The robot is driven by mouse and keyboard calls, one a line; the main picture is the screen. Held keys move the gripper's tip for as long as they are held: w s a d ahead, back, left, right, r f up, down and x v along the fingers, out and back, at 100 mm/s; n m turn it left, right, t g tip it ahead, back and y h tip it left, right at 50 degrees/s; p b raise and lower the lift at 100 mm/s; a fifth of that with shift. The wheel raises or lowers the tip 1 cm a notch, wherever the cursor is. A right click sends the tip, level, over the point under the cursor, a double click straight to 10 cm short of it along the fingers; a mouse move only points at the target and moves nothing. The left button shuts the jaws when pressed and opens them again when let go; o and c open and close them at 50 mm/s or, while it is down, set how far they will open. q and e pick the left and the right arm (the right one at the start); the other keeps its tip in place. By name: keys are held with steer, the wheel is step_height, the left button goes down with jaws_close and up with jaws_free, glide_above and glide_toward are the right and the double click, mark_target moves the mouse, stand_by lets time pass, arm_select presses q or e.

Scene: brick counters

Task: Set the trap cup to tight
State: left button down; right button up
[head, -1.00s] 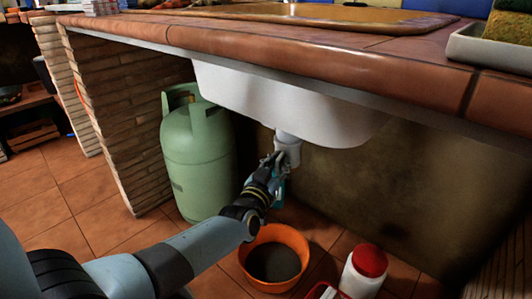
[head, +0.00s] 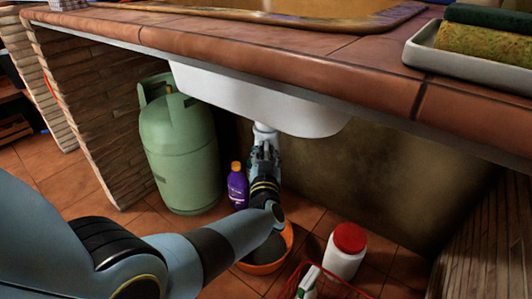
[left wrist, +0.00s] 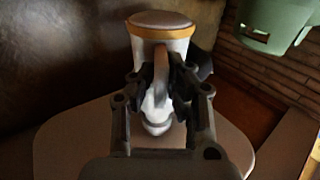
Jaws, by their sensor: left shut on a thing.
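The white drain trap under the sink shows in the head view only as a short pipe (head: 265,132) above my left gripper (head: 263,156). The gripper hides the rest. In the left wrist view, the trap cup (left wrist: 161,46) is a pale cylinder with a yellowish band and a brownish end face. The fingers of the left gripper (left wrist: 162,82) stand on either side of a pale curved part at the cup and are shut on it. How far the cup is turned cannot be told. My right gripper is not in view.
A green gas cylinder (head: 180,150) and a purple bottle (head: 238,188) stand left of the trap. An orange bucket (head: 290,240) is below my arm. A white jar with red lid (head: 346,250) and a red wire basket (head: 330,280) are at right. The white sink basin (head: 240,98) hangs above.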

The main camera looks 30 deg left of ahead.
arm_select(q)
steer(key=c, duration=1.4)
jaws_free()
steer(key=shift+o, duration=0.2)
steer(key=shift+d, duration=0.1)
steer(key=shift+s+d+f, duration=0.1)
steer(key=shift+s+d, duration=0.05)
steer(key=shift+s, duration=0.2)
steer(key=v, duration=0.6)
steer(key=shift+s+d, duration=0.1)
steer(key=shift+s, duration=0.2)
